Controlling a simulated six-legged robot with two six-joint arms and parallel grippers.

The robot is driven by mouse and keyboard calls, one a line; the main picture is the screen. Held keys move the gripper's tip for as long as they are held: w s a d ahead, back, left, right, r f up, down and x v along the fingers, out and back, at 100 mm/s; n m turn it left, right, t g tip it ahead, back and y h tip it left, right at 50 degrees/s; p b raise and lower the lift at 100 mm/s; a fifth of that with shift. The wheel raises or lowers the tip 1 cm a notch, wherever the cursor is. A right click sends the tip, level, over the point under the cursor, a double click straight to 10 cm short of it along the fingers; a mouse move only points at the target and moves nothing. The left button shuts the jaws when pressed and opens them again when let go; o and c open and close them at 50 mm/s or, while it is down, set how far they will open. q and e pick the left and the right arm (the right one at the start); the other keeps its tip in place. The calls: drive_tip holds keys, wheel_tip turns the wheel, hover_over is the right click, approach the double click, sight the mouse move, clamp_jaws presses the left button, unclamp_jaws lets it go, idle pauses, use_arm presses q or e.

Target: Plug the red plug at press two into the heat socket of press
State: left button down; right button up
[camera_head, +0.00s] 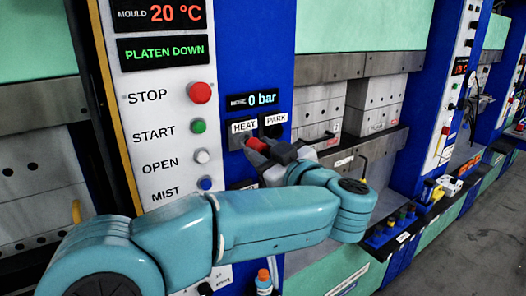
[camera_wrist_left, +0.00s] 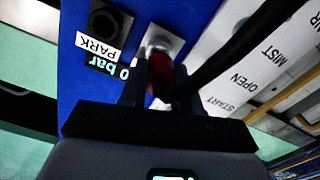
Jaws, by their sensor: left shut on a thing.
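My left gripper (camera_head: 268,151) is shut on the red plug (camera_head: 257,145) in front of the blue press column, just under the HEAT label (camera_head: 243,127). In the left wrist view the red plug (camera_wrist_left: 160,76) sits between the fingers of my left gripper (camera_wrist_left: 158,88), with its front end at the pale heat socket (camera_wrist_left: 161,42). The plug and gripper hide part of the socket. I cannot tell whether the plug tip touches it or is inside it. A black cable runs off to the upper right in the wrist view. My right gripper is not in view.
The dark PARK socket (camera_wrist_left: 104,22) is beside the heat socket, with its PARK label (camera_head: 276,119). The control panel with the red STOP button (camera_head: 200,93) is left of the gripper. A ledge with small coloured parts (camera_head: 404,218) is at the lower right.

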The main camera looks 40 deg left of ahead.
sight(261, 151)
use_arm(q)
drive_tip(key=c, duration=1.9)
unclamp_jaws()
drive_tip(key=shift+p+x, duration=0.5)
drive_tip(key=shift+x, duration=1)
drive_tip(key=o, duration=1)
drive_tip(key=shift+o, duration=0.9)
drive_tip(key=shift+a, duration=0.15)
drive_tip(key=b+v, duration=0.3)
drive_tip(key=v, duration=1.3)
drive_tip(key=shift+b, duration=0.35)
drive_tip(key=shift+f, duration=0.1)
